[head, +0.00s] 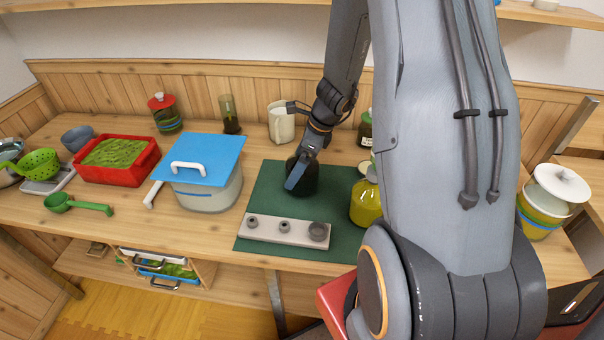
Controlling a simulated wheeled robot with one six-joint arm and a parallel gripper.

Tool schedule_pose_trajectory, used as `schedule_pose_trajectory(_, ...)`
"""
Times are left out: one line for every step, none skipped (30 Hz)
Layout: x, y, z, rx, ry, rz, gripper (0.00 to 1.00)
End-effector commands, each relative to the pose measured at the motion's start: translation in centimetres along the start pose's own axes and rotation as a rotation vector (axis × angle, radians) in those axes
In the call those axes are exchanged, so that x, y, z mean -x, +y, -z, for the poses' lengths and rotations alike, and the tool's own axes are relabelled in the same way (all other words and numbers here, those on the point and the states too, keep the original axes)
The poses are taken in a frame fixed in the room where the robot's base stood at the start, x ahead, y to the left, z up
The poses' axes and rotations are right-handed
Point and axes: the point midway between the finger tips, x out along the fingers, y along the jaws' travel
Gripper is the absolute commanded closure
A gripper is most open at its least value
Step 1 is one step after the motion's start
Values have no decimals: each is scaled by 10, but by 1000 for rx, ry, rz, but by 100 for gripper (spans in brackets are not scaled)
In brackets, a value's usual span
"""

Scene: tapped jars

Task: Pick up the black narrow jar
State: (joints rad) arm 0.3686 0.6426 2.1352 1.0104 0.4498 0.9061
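A black jar (311,185) stands on the dark green mat (265,190), behind the grey strip with knobs. My gripper (298,176) reaches down from above and overlaps the jar's upper left part. One blue-grey finger shows in front of the jar. The other finger is hidden, so I cannot tell whether the gripper is open or shut, or whether it touches the jar. The jar's top is mostly covered by the gripper.
A grey strip with knobs (268,229) lies on the mat's front. A yellow-green jar (365,206) stands right of the black jar, partly behind my arm. A blue-lidded pot (208,194) is left, a cream mug (281,124) behind. A red bin (119,173) stands further left.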

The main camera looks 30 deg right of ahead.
Motion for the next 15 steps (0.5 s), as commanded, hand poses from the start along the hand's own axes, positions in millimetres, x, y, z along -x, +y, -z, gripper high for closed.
schedule_pose_trajectory(0, 0, 0, 0, 0, 0, 0)
schedule_pose_trajectory(0, 0, 0, 0, 0, 0, 0)
schedule_pose_trajectory(0, 0, 0, 0, 0, 0, 0)
schedule_pose_trajectory(0, 0, 0, 0, 0, 0, 4)
schedule_pose_trajectory(0, 0, 0, 0, 0, 0, 9)
schedule_pose_trajectory(0, 0, 0, 0, 0, 0, 15)
schedule_pose_trajectory(0, 0, 0, 0, 0, 0, 20)
schedule_pose_trajectory(0, 0, 0, 0, 0, 0, 26)
schedule_pose_trajectory(0, 0, 0, 0, 0, 0, 32)
schedule_pose_trajectory(0, 0, 0, 0, 0, 0, 37)
schedule_pose_trajectory(0, 0, 0, 0, 0, 0, 42)
schedule_pose_trajectory(0, 0, 0, 0, 0, 0, 49)
schedule_pose_trajectory(0, 0, 0, 0, 0, 0, 54)
schedule_pose_trajectory(0, 0, 0, 0, 0, 0, 59)
schedule_pose_trajectory(0, 0, 0, 0, 0, 0, 66)
